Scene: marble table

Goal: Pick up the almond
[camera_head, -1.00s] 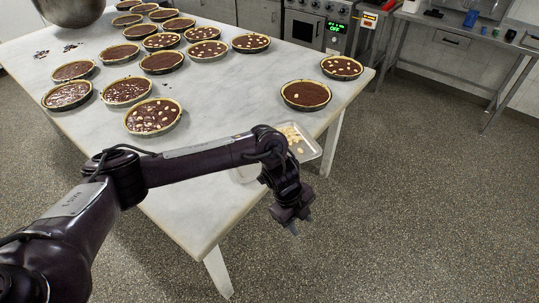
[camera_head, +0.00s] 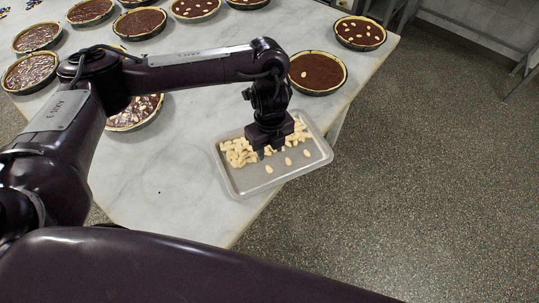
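Many pale almonds (camera_head: 239,152) lie heaped in the far part of a clear shallow tray (camera_head: 241,188) at the table's right edge. A few lie apart in the near part, among them a single almond (camera_head: 269,169). My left gripper (camera_head: 268,153) points down over the tray, its fingertips at or just above the almonds. The dark gripper body hides some of the heap and whatever is between the fingers. I cannot tell whether it is open or touching an almond. My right gripper is not in view.
A chocolate tart (camera_head: 317,72) with one almond on top stands just behind the tray. Another tart (camera_head: 360,33) with several almonds stands at the far right corner. More tarts fill the back left. The marble table (camera_head: 180,190) is bare left of the tray.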

